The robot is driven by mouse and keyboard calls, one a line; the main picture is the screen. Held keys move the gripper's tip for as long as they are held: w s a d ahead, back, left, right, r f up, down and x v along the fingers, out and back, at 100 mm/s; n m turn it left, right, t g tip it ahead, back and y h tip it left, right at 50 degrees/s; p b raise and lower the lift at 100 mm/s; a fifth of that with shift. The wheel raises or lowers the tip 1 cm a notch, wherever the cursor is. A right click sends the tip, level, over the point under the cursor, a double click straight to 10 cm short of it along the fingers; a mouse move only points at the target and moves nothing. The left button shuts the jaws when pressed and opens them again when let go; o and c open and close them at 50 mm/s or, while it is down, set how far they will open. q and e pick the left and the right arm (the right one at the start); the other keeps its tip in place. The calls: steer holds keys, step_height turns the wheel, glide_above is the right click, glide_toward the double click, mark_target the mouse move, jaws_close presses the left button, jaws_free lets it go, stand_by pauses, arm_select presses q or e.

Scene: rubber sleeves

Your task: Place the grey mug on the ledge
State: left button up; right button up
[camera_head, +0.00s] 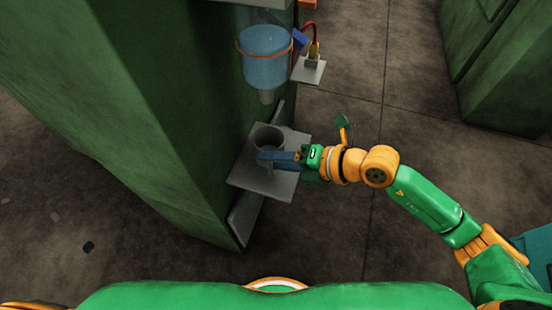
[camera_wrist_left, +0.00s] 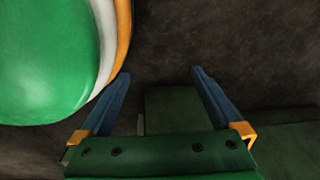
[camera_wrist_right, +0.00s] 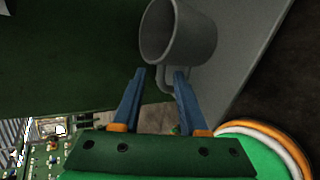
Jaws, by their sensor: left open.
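The grey mug (camera_head: 268,136) stands upright on the grey ledge (camera_head: 272,188) that juts from the green cabinet wall. The mug also shows in the right wrist view (camera_wrist_right: 185,35), with its handle toward my right gripper. My right gripper (camera_head: 272,156) is at the mug's near side. In the right wrist view its two blue fingers (camera_wrist_right: 160,72) are apart, with the handle between their tips and a visible gap beside the left finger. My left gripper (camera_wrist_left: 160,75) is open and empty, away from the mug and outside the head view.
A clear blue container (camera_head: 265,58) with an orange band and a downward spout hangs above the ledge. A small grey plate (camera_head: 309,71) with a fitting and red hose is beside it. Green cabinets (camera_head: 510,85) stand at the right. The floor between is mostly open.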

arm_select(q)
steer(key=shift+d, duration=0.1)
arm_select(e)
steer(key=shift+d+r, duration=0.15)
steer(key=shift+r, duration=0.1)
arm_select(q)
steer(key=shift+s+d+r+p, duration=0.3)
steer(key=shift+s+d+p, duration=0.05)
steer(key=shift+p, duration=0.05)
arm_select(e)
steer(key=v, duration=1.1)
steer(key=shift+d+r, duration=0.15)
steer(key=shift+d, duration=0.1)
